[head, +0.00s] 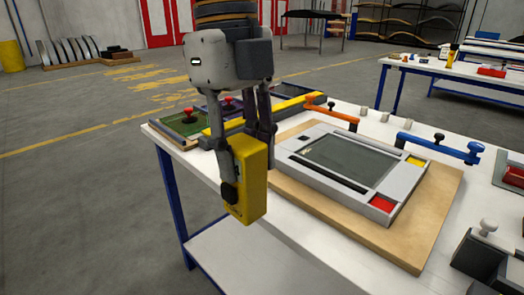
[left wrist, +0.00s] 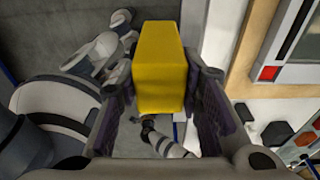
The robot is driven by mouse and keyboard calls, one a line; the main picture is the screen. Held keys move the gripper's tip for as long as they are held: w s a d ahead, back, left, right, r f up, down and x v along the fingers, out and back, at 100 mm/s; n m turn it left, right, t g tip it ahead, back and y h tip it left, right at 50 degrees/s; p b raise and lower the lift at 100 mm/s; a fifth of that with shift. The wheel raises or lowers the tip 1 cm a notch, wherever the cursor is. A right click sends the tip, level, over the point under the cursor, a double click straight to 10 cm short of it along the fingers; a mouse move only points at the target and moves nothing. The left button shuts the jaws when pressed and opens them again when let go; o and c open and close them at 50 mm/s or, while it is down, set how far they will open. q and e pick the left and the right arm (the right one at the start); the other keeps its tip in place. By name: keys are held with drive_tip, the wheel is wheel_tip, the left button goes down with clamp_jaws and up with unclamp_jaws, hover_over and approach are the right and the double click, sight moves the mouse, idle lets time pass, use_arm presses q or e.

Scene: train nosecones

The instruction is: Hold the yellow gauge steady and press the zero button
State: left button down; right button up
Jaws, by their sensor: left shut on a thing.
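My left gripper (head: 246,140) is shut on the yellow gauge (head: 253,185) and holds it upright near the table's left edge. A dark round knob shows low on the gauge's near left side in the head view. In the left wrist view the yellow gauge (left wrist: 161,68) sits between the two finger pads of the gripper (left wrist: 160,95), its plain yellow faces towards the camera. I cannot make out a zero button or a readout on the gauge. My right gripper cannot be made out in the head view.
A grey framed panel (head: 290,160) with red and yellow corner squares lies on a wooden board (head: 432,215) on the white table (head: 345,283). Orange and blue clamps (head: 440,147) stand behind it. A green tray (head: 183,125) is at the far left corner. Dark fixtures (head: 485,262) stand at the right.

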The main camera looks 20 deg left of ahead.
use_arm(q)
drive_tip(key=w+d+f+b, duration=0.2)
drive_tip(key=w+d+f, duration=0.2)
drive_tip(key=w+f, duration=0.4)
drive_tip(key=shift+w+f+b, duration=0.2)
drive_tip(key=shift+w+b, duration=0.15)
drive_tip(key=shift+w, duration=1.75)
use_arm(e)
drive_tip(key=shift+g, duration=0.8)
drive_tip(key=shift+s+f, duration=1.8)
drive_tip(key=shift+s, duration=0.1)
use_arm(q)
drive_tip(key=shift+d, duration=0.1)
drive_tip(key=shift+w+d+f, duration=0.1)
drive_tip(key=shift+w+f, duration=0.05)
drive_tip(key=shift+f, duration=0.85)
drive_tip(key=shift+w+d+f, duration=0.1)
drive_tip(key=shift+f, duration=0.85)
drive_tip(key=shift+f, duration=0.2)
use_arm(e)
drive_tip(key=shift+w+r, duration=0.1)
clamp_jaws()
